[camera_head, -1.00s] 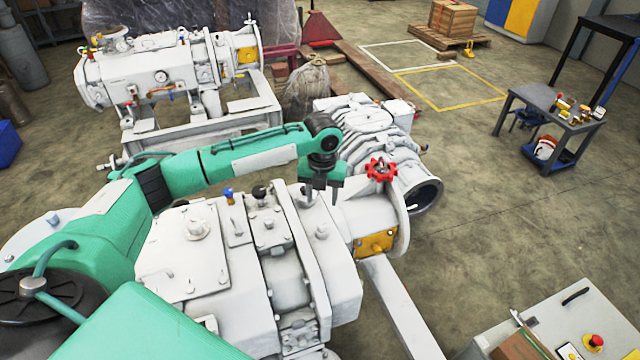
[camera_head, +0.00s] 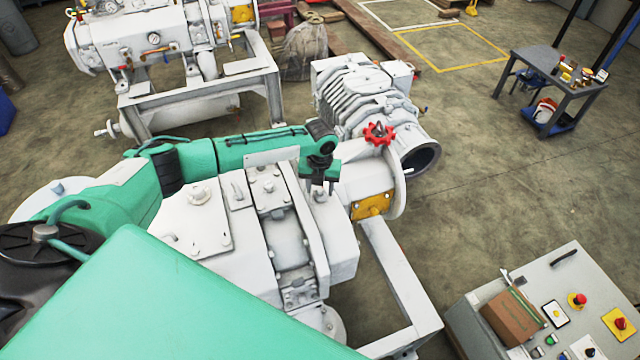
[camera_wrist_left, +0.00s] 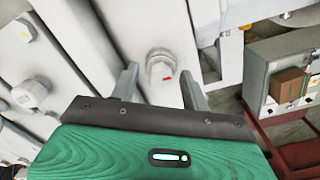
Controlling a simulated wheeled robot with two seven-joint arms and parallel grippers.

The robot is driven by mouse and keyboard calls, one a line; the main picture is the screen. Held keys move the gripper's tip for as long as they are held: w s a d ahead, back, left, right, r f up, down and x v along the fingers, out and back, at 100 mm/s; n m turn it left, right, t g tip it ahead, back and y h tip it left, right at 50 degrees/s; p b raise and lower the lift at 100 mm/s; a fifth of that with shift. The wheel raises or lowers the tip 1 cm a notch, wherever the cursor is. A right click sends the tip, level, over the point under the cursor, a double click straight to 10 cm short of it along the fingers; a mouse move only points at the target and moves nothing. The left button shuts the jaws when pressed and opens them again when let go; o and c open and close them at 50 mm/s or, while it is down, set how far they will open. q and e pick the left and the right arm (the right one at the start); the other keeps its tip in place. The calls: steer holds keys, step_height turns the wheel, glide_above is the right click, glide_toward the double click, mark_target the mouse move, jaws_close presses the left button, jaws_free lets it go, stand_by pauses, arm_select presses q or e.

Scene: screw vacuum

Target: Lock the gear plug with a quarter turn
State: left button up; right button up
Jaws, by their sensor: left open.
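The gear plug (camera_wrist_left: 160,65) is a small pale grey knob with a short red mark, on the white pump housing (camera_head: 337,228). It shows in the left wrist view between the two fingers of my left gripper (camera_wrist_left: 160,88). The fingers are apart, one on each side, with gaps visible between them and the plug. In the head view my left gripper (camera_head: 319,188) points down over the top of the housing near its right end, and its fingers partly hide the plug. My right gripper is in neither view.
A red handwheel (camera_head: 378,133) and a yellow plate (camera_head: 372,206) are just right of my left gripper. Other knobs, such as a grey cap (camera_wrist_left: 31,92), stand on the housing. A control cabinet (camera_head: 560,310) is at the lower right. Open floor lies beyond.

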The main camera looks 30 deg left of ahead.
arm_select(q)
steer(key=c, duration=0.8)
steer(key=m+b, duration=0.1)
steer(key=m, duration=0.4)
steer(key=shift+f, duration=0.1)
steer(key=m, duration=0.3)
steer(key=shift+m+b, duration=0.3)
steer(key=shift+b, duration=0.1)
steer(key=shift+m+b, duration=0.3)
steer(key=shift+m, duration=0.2)
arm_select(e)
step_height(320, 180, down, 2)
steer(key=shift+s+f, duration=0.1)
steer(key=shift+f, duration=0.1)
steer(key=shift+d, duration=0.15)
arm_select(q)
steer(key=o, duration=1.1)
steer(key=shift+c, duration=0.2)
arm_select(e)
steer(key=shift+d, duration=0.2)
